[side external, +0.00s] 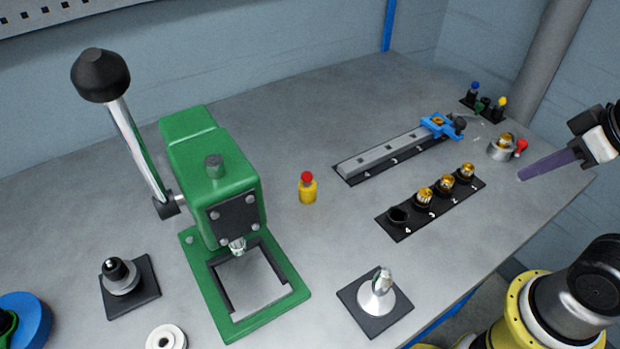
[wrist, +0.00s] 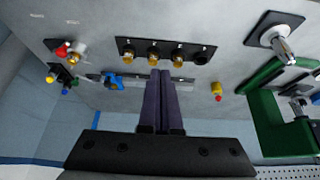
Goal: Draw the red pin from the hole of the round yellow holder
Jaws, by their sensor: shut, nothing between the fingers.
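The round yellow holder (side external: 307,194) stands upright on the grey bench, right of the green press. The red pin (side external: 307,176) sits in its top, with only the red head showing. In the wrist view the yellow holder (wrist: 216,87) and the red pin (wrist: 218,97) are small, to the right of my fingers. My gripper (side external: 521,177) has long purple fingers and is at the right side, above the bench and well away from the holder. In the wrist view my gripper (wrist: 160,72) is shut, with its fingers together and nothing held.
The green press (side external: 215,185) with its long lever stands left of the holder. A grey rail with a blue clamp (side external: 437,126) and a black numbered rack (side external: 390,227) with brass pulleys lie between holder and gripper. A metal cone on a black plate (side external: 351,305) is in front.

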